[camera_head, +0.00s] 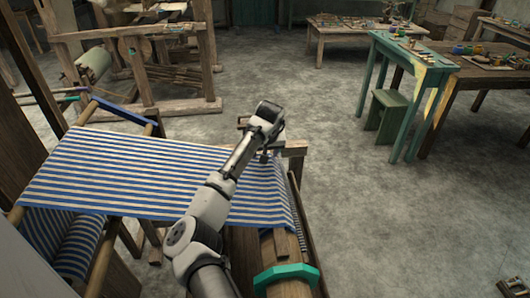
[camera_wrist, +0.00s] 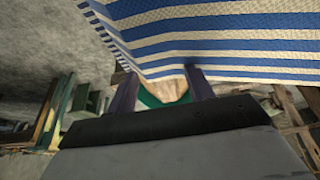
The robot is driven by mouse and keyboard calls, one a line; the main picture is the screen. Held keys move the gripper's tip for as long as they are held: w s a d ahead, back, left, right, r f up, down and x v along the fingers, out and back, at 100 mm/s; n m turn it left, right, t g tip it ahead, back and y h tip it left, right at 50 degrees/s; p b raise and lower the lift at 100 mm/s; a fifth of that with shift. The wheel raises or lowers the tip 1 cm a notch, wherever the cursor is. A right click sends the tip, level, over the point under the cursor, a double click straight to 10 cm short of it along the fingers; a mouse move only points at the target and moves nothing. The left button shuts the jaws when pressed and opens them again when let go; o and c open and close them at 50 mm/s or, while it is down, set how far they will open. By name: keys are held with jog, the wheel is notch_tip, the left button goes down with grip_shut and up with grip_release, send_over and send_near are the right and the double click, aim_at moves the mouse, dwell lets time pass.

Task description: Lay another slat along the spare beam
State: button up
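My gripper (camera_head: 264,156) is at the end of my arm, above the far right part of the blue-and-white striped cloth (camera_head: 130,170). In the wrist view its two dark fingers (camera_wrist: 161,88) stand apart, with no slat seen held between them. Past the fingers I see a wooden surface with a green edge (camera_wrist: 150,100); I cannot tell what it is. A round wooden beam (camera_head: 286,290) with a teal ring (camera_head: 286,278) lies at the lower right of the loom. A thin light strip, perhaps a slat (camera_head: 281,243), lies along it. Which beam is the spare one is unclear.
A wooden loom frame (camera_head: 145,75) stands at the back left. A green table (camera_head: 400,50) with a green stool (camera_head: 386,110) and a brown table (camera_head: 480,70) are at the right. The grey floor (camera_head: 400,220) right of the loom is mostly clear.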

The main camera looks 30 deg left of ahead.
jog(key=b+v, duration=0.3)
jog(key=v, duration=1)
jog(key=shift+s+d+r, duration=0.15)
jog(key=shift+r, duration=0.2)
